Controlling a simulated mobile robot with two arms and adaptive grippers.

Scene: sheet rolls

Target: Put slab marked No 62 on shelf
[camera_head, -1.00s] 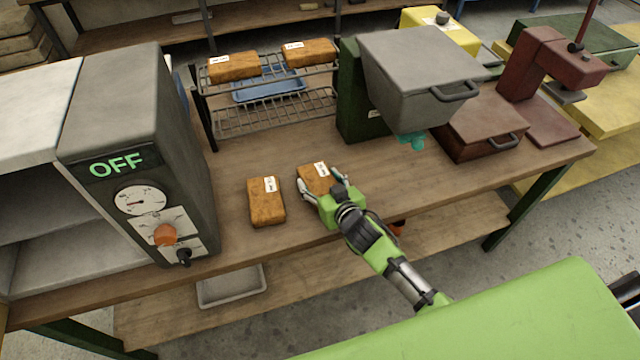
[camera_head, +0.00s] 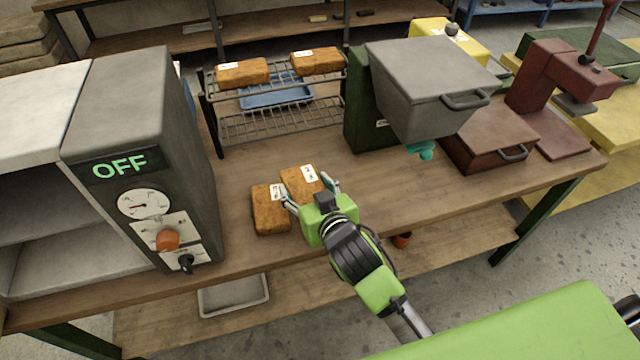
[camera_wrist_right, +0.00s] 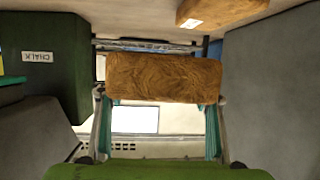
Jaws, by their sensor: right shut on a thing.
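My right gripper (camera_head: 312,195) is shut on a brown slab (camera_head: 299,180) with a white label. In the right wrist view the held slab (camera_wrist_right: 164,77) spans both fingers. A second labelled brown slab (camera_head: 268,215) lies on the bench just left of it; in the head view the two overlap. A two-tier wire rack (camera_head: 265,124) stands behind, with two more labelled slabs, left (camera_head: 242,74) and right (camera_head: 316,62), on its upper tier. The label numbers are too small to read. My left gripper is not in view.
A grey control box (camera_head: 135,150) reading OFF stands at left. A green machine with a grey hopper (camera_head: 430,85) and a dark red press (camera_head: 490,140) stand at right. Bare bench lies before the rack.

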